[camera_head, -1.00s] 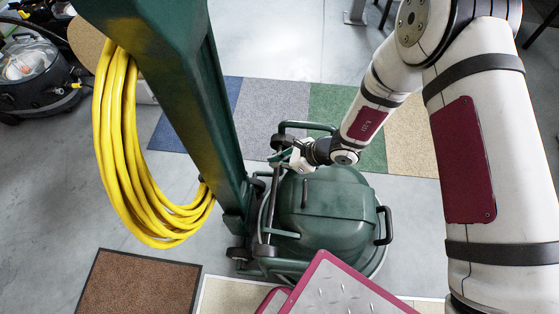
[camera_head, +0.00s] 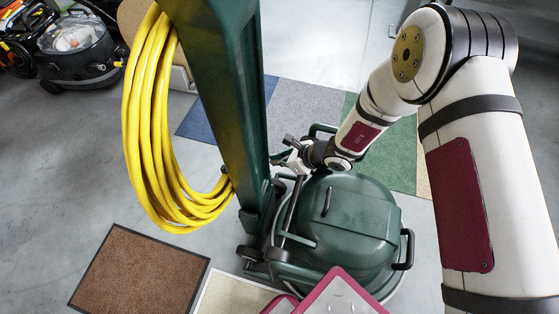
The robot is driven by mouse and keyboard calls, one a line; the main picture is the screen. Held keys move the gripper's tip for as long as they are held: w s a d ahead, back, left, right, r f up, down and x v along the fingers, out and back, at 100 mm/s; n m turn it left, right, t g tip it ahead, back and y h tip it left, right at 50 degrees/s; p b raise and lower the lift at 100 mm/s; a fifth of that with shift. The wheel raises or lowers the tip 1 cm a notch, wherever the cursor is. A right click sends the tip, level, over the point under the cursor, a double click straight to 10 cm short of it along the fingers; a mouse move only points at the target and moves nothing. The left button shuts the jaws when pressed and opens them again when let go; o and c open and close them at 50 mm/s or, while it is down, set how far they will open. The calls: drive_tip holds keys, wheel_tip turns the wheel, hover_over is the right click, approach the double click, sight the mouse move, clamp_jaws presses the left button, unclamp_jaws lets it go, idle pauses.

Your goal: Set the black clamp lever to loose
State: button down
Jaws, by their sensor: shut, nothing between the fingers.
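The green floor machine (camera_head: 358,212) stands on the grey floor with a dark green column (camera_head: 228,90) tilted up from its left side. My arm reaches in from the right, and my gripper (camera_head: 293,158) is at the far side of the machine, close to the right of the column's lower part. It is small in view; its fingers are shut with nothing seen between them. A dark piece beside the fingertips may be the black clamp lever, but I cannot tell it from the gripper parts. Whether the lever is touched, and how it is set, is not clear.
A black handle (camera_head: 405,250) juts from the machine's right. A brown mat (camera_head: 140,268) lies at front left, coloured floor pads (camera_head: 305,105) lie behind. A vacuum (camera_head: 80,50) stands at far left.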

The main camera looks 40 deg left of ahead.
drive_tip(key=shift+a, duration=0.1)
drive_tip(key=shift+s+a+r+t+h, duration=0.25)
drive_tip(key=shift+s+a+h, duration=0.1)
drive_tip(key=shift+a, duration=0.25)
drive_tip(key=shift+s+a+r+t+h, duration=0.15)
drive_tip(key=shift+s+a+r+h, duration=0.15)
drive_tip(key=shift+a, duration=0.25)
drive_tip(key=shift+f, duration=0.1)
drive_tip(key=shift+d, duration=0.1)
